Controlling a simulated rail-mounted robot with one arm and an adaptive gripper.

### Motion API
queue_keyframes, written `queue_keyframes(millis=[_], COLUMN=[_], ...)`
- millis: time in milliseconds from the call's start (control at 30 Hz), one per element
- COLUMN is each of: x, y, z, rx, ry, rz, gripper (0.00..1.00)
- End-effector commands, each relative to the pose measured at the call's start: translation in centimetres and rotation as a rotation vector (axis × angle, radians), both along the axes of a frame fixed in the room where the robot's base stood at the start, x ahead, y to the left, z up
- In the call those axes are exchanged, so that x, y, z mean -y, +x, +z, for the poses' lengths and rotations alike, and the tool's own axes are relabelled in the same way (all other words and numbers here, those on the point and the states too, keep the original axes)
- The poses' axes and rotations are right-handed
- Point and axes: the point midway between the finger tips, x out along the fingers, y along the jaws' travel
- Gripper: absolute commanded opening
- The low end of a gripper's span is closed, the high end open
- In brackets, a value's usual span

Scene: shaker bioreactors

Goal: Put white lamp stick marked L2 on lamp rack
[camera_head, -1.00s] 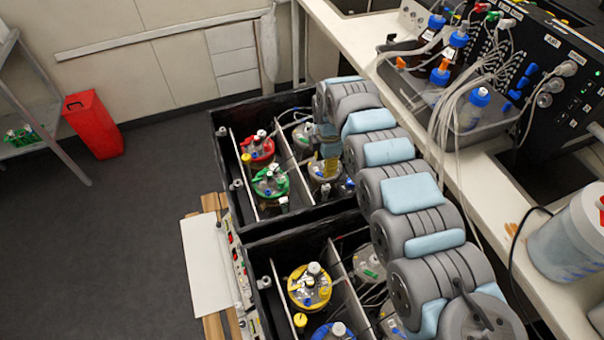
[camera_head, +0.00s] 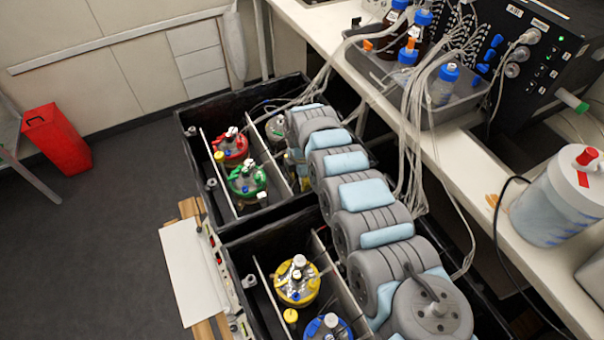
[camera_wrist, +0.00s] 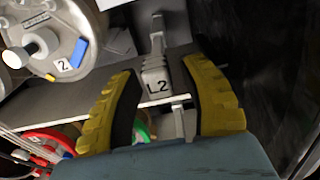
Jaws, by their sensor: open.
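In the wrist view, a pale grey-white piece marked L2 (camera_wrist: 156,80) shows between the fingers of my gripper (camera_wrist: 164,68), with a narrow stem behind it. My gripper's yellow, ribbed fingers are spread, one on each side of the L2 piece, with a visible gap at both sides. The piece is at the edge of a grey partition panel (camera_wrist: 100,96). I cannot tell whether a separate rack part holds it.
A metal-lidded vessel marked 2 (camera_wrist: 62,50) is close at upper left in the wrist view. Red-topped (camera_head: 231,147), green-topped (camera_head: 247,180) and yellow-topped vessels (camera_head: 297,281) stand in black boxes. Tubes hang from the bench (camera_head: 440,150) on the right.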

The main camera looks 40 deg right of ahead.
Motion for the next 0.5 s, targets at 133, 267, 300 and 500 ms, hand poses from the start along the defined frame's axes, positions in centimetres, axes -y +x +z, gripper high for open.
queue_keyframes(millis=[133,267,300,500], x=[-0.2,-0.2,-0.2,0.0], y=[0.0,0.0,0.0,0.0], z=[-2.7,-4.2,-4.5,-5.2], rx=[0.0,-0.001,0.0,-0.001], ry=[0.003,0.002,0.002,0.0], rz=[0.001,0.002,0.002,0.0], gripper=[0.43,0.43,0.43,0.43])
